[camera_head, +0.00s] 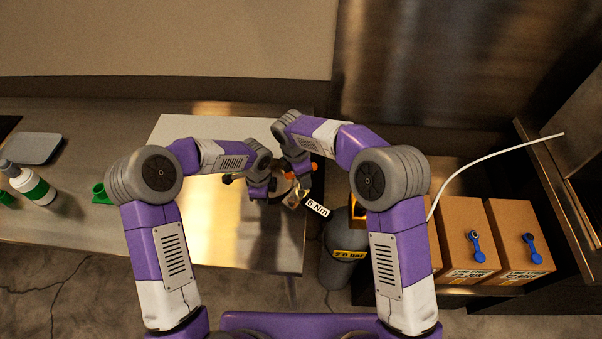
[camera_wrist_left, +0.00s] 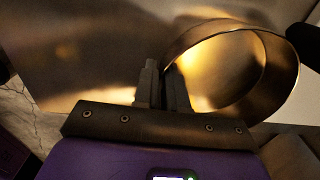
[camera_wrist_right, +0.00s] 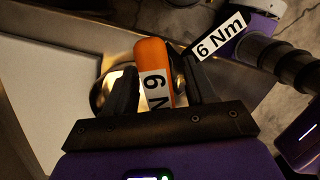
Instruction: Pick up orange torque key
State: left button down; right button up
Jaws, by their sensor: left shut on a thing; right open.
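The orange torque key (camera_wrist_right: 152,62) stands out in the right wrist view, between the two fingers of my right gripper (camera_wrist_right: 162,90). Its handle carries a label beginning with 6, partly cut off by the gripper body. My right gripper is open around the key; I cannot tell whether either finger touches it. In the head view the arms largely hide the key.
A white "6 Nm" label (camera_head: 317,207) shows near the table's front right edge. A gas cylinder (camera_head: 343,262) marked 2.0 bar stands beyond that edge. Cardboard boxes (camera_head: 515,215) are at the right.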

grip_shut()
dwell(0.3)
jog(key=shift+r, duration=0.15)
notch_tip(320, 180, up, 10)
jog(key=shift+f, duration=0.1)
jog(key=shift+f, duration=0.15)
dwell(0.5)
jog(key=shift+f, duration=1.3)
